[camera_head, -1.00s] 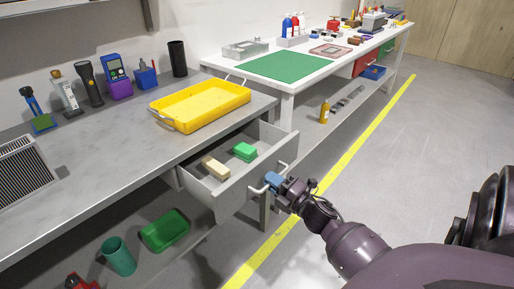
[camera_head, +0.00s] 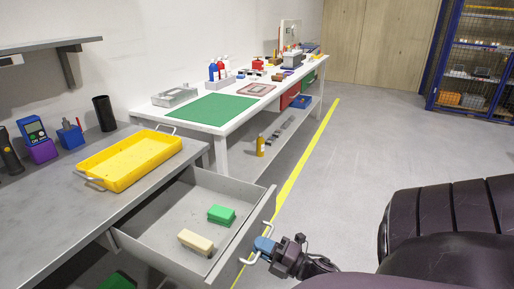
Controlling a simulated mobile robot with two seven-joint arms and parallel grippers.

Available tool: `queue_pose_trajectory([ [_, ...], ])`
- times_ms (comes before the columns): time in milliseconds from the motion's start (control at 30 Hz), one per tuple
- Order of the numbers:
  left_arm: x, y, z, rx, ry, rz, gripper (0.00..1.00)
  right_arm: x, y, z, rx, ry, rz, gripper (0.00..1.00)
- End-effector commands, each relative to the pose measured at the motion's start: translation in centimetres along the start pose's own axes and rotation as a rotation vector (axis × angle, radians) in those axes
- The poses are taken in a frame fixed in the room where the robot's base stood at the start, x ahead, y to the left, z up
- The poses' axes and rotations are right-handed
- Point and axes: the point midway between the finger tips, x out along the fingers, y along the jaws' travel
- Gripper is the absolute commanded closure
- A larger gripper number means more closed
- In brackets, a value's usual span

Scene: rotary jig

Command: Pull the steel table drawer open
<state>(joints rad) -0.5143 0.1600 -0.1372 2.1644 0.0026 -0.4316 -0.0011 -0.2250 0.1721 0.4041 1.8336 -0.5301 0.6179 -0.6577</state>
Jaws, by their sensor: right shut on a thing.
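The steel table (camera_head: 62,203) stands at the left of the head view. Its drawer (camera_head: 164,217) is pulled well out, with much of its inside showing. A green block (camera_head: 221,214) and a beige block (camera_head: 196,242) lie on the drawer's floor. My right gripper (camera_head: 264,245) is at the drawer's front and is shut on the drawer handle (camera_head: 249,260), whose bar shows on both sides of the fingers. My left gripper does not show.
A yellow tray (camera_head: 128,158) sits on the steel table. A white bench with a green mat (camera_head: 212,109) stands beyond it. A yellow floor line (camera_head: 312,149) runs alongside the bench. The grey floor (camera_head: 375,135) to the right is open, with a blue cage (camera_head: 475,60) at the back.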

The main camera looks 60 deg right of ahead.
Motion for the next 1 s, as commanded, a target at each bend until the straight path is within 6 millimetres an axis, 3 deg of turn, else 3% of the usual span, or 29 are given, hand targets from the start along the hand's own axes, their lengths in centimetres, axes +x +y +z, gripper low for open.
queue_pose_trajectory([
  [267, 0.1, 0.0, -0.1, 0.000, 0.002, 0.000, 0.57, 0.0, 0.0, 0.0, 0.000, 0.000, 0.000, 1.00],
  [300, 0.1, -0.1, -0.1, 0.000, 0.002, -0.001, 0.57, 0.0, 0.0, 0.0, 0.000, 0.000, 0.000, 0.83],
  [433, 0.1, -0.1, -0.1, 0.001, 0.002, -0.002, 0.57, 0.0, 0.0, 0.0, 0.000, 0.000, 0.000, 0.63],
  [767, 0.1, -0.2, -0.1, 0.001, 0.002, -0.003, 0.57, -0.2, 0.0, 0.0, 0.000, 0.000, -0.001, 0.63],
  [1000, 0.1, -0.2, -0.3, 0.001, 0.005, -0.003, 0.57, -3.2, 0.0, 0.0, 0.001, -0.002, -0.003, 0.63],
])
